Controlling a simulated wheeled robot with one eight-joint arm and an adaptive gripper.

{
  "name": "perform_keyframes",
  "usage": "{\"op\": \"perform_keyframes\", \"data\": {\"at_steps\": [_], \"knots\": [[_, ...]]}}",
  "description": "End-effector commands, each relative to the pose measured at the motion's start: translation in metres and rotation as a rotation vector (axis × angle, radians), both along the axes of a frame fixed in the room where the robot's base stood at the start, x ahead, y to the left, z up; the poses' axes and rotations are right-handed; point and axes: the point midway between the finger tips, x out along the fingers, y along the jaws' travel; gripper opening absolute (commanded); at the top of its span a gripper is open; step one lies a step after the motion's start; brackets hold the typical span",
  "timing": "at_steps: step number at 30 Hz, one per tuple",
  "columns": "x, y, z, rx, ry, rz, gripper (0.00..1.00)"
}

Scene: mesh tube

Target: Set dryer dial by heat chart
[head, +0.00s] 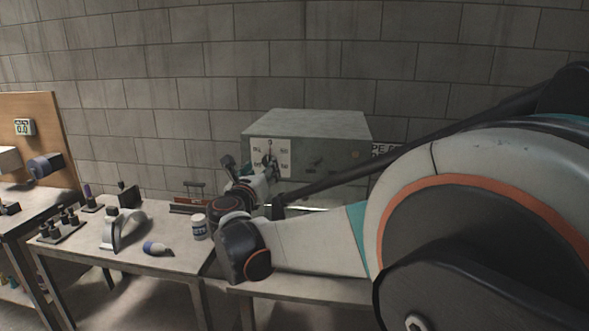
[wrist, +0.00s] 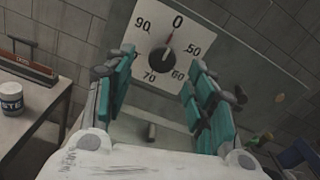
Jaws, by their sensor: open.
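The dryer (head: 315,124) is a grey-green metal box against the wall in the head view. Its white dial plate (head: 285,158) is on the front; it also shows in the wrist view (wrist: 187,30), marked 0, 50, 60, 70 and 90. The black dial knob (wrist: 161,55) has a red pointer directed near 0. My gripper (wrist: 163,60) is open, with its teal-padded fingers to either side of the knob in the picture; I cannot tell whether they touch it. A wall sign (head: 382,152) is mostly hidden by my arm, so no heat chart is readable.
A side table (head: 185,262) holds a white labelled jar (head: 199,227), a blue-and-white bottle (head: 157,248), a grey arched part (head: 121,230) and several black pegs. A wooden board (head: 45,130) with a small display stands at far left. Bare tabletop shows near the jar.

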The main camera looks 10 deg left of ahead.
Motion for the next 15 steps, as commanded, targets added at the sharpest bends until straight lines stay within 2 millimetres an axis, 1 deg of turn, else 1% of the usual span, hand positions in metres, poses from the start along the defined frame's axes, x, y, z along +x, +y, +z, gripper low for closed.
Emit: {"op": "perform_keyframes", "data": {"at_steps": [1,6,10,15], "knots": [[0.011,-0.002,-0.002,0.0,0.0,-0.003,0.51],[0.034,-0.002,-0.002,0.001,0.0,-0.003,0.51],[0.044,-0.001,-0.001,0.001,0.0,-0.003,0.51],[0.047,-0.001,0.0,0.001,0.001,-0.002,0.51]]}}
